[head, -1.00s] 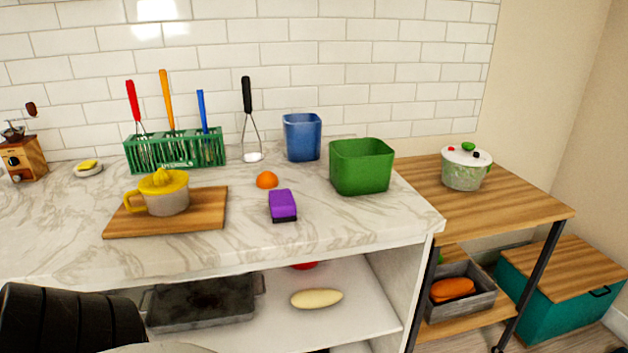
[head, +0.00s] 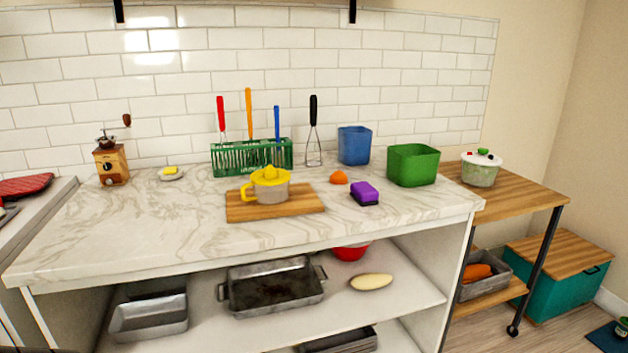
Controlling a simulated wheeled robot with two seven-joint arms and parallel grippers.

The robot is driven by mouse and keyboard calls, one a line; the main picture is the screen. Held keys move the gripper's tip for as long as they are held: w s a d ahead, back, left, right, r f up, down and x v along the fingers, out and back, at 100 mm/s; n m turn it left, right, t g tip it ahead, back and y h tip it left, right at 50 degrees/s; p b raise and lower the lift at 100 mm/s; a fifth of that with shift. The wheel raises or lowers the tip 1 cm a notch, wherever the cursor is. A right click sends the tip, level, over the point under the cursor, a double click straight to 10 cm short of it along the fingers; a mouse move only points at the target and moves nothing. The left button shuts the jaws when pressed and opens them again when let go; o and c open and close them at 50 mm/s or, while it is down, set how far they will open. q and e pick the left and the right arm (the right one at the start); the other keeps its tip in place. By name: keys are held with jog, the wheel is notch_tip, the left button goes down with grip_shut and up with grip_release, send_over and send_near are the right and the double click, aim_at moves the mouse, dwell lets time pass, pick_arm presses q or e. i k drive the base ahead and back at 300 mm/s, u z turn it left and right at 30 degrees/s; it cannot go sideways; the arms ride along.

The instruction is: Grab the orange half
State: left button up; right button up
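The orange half (head: 339,177) sits on the marble countertop (head: 150,226). It is small and round-topped, between the cutting board and the purple sponge. A yellow-topped juicer (head: 270,186) stands on the wooden cutting board (head: 300,204) to its left. The purple sponge (head: 364,192) lies just to its right and nearer the front. Neither of my grippers shows in the head view now.
A green bin (head: 413,165) and a blue bin (head: 354,146) stand behind and right of the orange half. A green utensil rack (head: 252,157) is at the back. The counter's front left is clear. Below is a shelf with a metal pan (head: 272,287).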

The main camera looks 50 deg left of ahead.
aim_at(339, 178)
jog(key=u, duration=1.85)
